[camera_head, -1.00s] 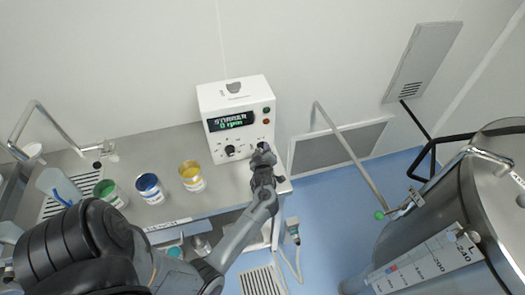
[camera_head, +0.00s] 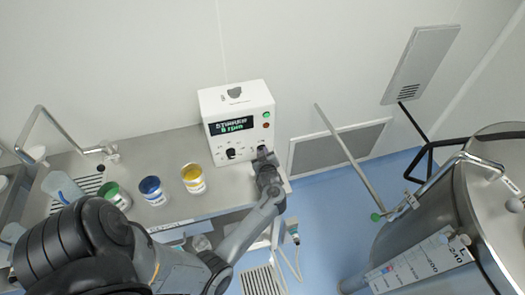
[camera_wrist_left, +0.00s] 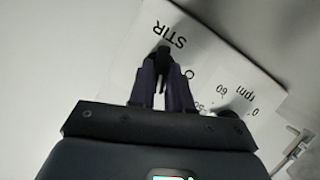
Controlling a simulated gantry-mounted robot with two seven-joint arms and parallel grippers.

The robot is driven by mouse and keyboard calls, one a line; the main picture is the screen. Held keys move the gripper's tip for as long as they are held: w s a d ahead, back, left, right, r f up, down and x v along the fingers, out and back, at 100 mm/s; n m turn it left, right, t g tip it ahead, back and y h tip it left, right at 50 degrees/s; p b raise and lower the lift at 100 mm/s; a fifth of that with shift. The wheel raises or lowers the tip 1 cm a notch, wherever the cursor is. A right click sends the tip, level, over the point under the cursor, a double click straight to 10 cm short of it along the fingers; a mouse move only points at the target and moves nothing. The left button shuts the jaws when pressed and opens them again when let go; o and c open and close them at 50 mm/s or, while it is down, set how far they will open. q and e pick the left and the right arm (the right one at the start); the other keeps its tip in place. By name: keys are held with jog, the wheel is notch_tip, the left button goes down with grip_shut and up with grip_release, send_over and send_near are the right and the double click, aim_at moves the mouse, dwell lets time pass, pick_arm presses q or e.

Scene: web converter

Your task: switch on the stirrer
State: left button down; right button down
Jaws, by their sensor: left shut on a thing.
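The stirrer control box (camera_head: 237,101) is white and stands at the back of the steel bench. Its dark display (camera_head: 231,126) reads STIRRER with a green rpm line whose digit is hard to read. A black dial (camera_head: 231,153) sits low on its front; it also shows in the wrist view (camera_wrist_left: 232,113) beside an rpm scale. My left gripper (camera_head: 263,152) is at the lower right of the box front. In the wrist view, its fingers (camera_wrist_left: 163,62) are closed on a small dark switch (camera_wrist_left: 162,50) beside the STIR label. The fingers hide most of the switch.
Green (camera_head: 113,195), blue (camera_head: 152,190) and yellow (camera_head: 193,178) paint cans stand on the bench (camera_head: 165,148) left of the box. A large steel tank (camera_head: 440,215) stands at right. A bent metal rail (camera_head: 345,155) rises between them.

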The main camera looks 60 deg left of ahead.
pick_arm(q)
jog(key=shift+w+r+m+g+p, duration=0.15)
jog(key=shift+m+g+p, duration=0.4)
jog(key=shift+m, duration=0.25)
jog(key=shift+m+g, duration=0.55)
jog(key=shift+m, duration=0.05)
jog(key=c, duration=1.1)
grip_release()
jog(key=shift+c, duration=0.2)
jog(key=shift+d+p, duration=0.1)
jog(key=shift+p, duration=0.2)
